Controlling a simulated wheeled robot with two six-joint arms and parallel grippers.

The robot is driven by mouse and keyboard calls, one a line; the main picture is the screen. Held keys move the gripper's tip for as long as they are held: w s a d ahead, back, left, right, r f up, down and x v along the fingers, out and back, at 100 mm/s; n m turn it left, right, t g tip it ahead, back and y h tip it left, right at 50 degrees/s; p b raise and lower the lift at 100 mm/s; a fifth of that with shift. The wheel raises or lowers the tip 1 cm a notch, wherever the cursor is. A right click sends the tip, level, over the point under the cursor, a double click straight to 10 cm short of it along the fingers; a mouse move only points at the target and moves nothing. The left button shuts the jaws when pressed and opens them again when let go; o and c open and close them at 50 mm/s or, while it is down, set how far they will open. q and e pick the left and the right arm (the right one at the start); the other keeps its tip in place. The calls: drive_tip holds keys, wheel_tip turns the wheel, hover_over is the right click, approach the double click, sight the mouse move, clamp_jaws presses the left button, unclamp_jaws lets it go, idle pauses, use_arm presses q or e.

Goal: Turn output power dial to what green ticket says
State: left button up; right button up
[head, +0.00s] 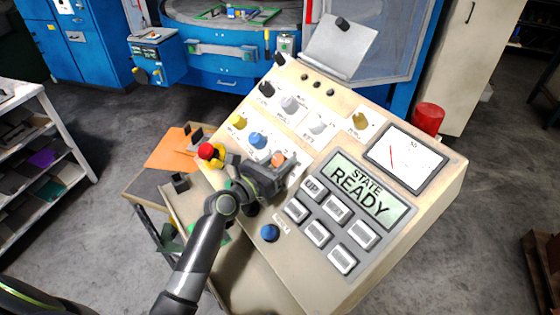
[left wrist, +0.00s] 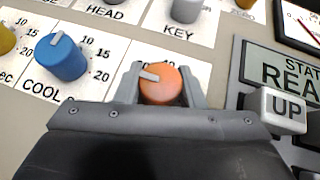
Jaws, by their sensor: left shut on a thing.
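My left gripper (head: 280,166) is over the control panel, shut on an orange dial. In the left wrist view the gripper (left wrist: 160,88) has one finger on each side of the orange dial (left wrist: 162,86). The dial's white pointer aims left and slightly up. The gripper covers the dial's name and most of its scale, so I cannot read whether it is the output power dial. In the head view the orange dial (head: 278,159) shows at the fingertips. Green bits show beside my arm, partly hidden; I cannot tell whether one is the green ticket. My right gripper is not in view.
The blue COOL dial (left wrist: 62,57) is left of the gripper. The display (head: 364,190) reads STATE READY, with several grey buttons (head: 335,207) below it. A red mushroom button (head: 206,151) stands close to my wrist. An orange sheet (head: 168,149) lies on the side table.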

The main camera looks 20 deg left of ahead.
use_arm(q)
drive_tip(key=shift+f+m+g+h+b, duration=0.15)
drive_tip(key=shift+m+g+h+b, duration=0.2)
drive_tip(key=shift+m+b, duration=0.2)
drive_tip(key=m+g+h+b, duration=0.2)
drive_tip(key=m+b, duration=0.1)
drive_tip(key=m, duration=0.1)
drive_tip(key=m+g+h+b, duration=0.2)
drive_tip(key=m+h+b, duration=0.1)
drive_tip(key=shift+f+m+h+b, duration=0.1)
drive_tip(key=shift+m+h+b, duration=0.25)
drive_tip(key=shift+b, duration=0.05)
drive_tip(key=shift+m+g+h+b, duration=0.5)
drive_tip(key=shift+m+g+b, duration=0.1)
drive_tip(key=shift+m+g, duration=0.6)
drive_tip(key=m+g, duration=0.1)
drive_tip(key=m+g+b, duration=0.1)
drive_tip(key=m+g, duration=0.2)
drive_tip(key=shift+r+m+g+h, duration=0.25)
drive_tip(key=shift+m+h, duration=0.15)
drive_tip(key=shift+s+m+g+y, duration=0.1)
drive_tip(key=shift+m+g+y, duration=0.4)
drive_tip(key=shift+m+g, duration=1.9)
drive_tip(key=o, duration=1)
